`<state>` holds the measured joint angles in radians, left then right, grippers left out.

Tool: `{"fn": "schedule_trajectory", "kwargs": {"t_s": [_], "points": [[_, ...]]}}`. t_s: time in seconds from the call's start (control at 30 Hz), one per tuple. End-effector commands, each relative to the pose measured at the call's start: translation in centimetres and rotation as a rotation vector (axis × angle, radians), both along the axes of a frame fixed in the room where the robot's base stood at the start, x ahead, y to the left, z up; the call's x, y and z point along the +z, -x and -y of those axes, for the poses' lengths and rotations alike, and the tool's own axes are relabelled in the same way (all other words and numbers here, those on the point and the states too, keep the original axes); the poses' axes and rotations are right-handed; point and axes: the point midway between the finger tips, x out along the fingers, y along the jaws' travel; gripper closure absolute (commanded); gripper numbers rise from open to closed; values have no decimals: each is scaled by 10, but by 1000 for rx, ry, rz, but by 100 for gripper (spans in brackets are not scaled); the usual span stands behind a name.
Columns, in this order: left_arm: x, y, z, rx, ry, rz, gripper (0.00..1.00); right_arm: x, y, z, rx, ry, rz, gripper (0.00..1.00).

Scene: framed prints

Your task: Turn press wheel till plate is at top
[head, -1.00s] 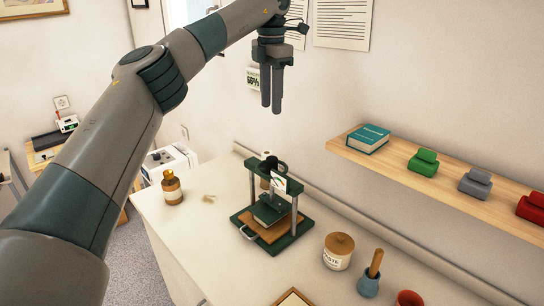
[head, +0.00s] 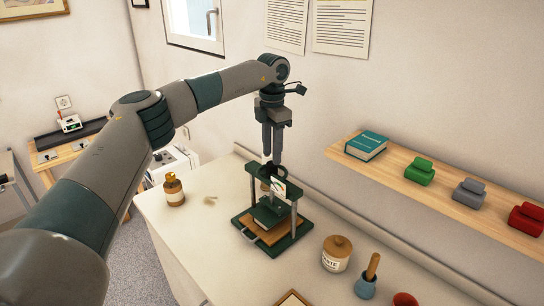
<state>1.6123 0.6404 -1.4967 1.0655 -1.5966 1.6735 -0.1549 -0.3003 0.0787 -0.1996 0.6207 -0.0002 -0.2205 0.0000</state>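The dark green press (head: 293,216) stands on the white bench, with two upright posts and a top bar. Its dark wheel (head: 270,172) is on top, partly hidden by my fingers and a small white card. The green plate (head: 266,214) sits low between the posts, close above the wooden bed (head: 254,229). My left gripper (head: 272,160) points straight down with its fingertips at the wheel. Its two fingers look close together, but the gap and any contact with the wheel are unclear. My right gripper is not in view.
A brown bottle (head: 174,190) stands left of the press. A paste jar (head: 336,254), a blue pot with a wooden handle (head: 367,281) and a red object (head: 405,299) stand to the right. A wall shelf (head: 393,177) holds a book and coloured blocks.

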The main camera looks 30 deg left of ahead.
Motion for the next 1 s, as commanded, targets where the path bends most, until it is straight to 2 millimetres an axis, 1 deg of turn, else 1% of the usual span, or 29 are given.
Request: {"fn": "schedule_trajectory", "kwargs": {"t_s": [0.03, 0.1, 0.2, 0.3, 0.43, 0.67, 0.7, 0.77, 0.8, 0.83, 1.0], "points": [[-6, 1, 0, 0, 0, -1, 65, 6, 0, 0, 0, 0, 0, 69], [-16, 0, 0, 1, 0, -1, 65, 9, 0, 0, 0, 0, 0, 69], [-27, 0, 0, 1, 1, -2, 65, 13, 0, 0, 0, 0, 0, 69], [-34, 0, 0, 1, 1, 0, 65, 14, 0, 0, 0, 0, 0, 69], [-38, 0, 0, 0, 1, 1, 65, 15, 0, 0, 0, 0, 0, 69], [-39, 0, 0, 0, 1, 1, 65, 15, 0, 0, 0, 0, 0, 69], [-39, 0, 0, 0, 1, 1, 67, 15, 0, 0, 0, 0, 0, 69], [-38, 0, 0, 0, 1, 1, 81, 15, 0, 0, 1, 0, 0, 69], [-38, 0, 0, 0, 1, 1, 91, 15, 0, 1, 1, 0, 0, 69], [-38, 0, 0, 0, 1, 1, 95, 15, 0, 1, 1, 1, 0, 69], [-38, 0, 0, 2, 1, 1, 95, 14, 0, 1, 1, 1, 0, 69]]}}
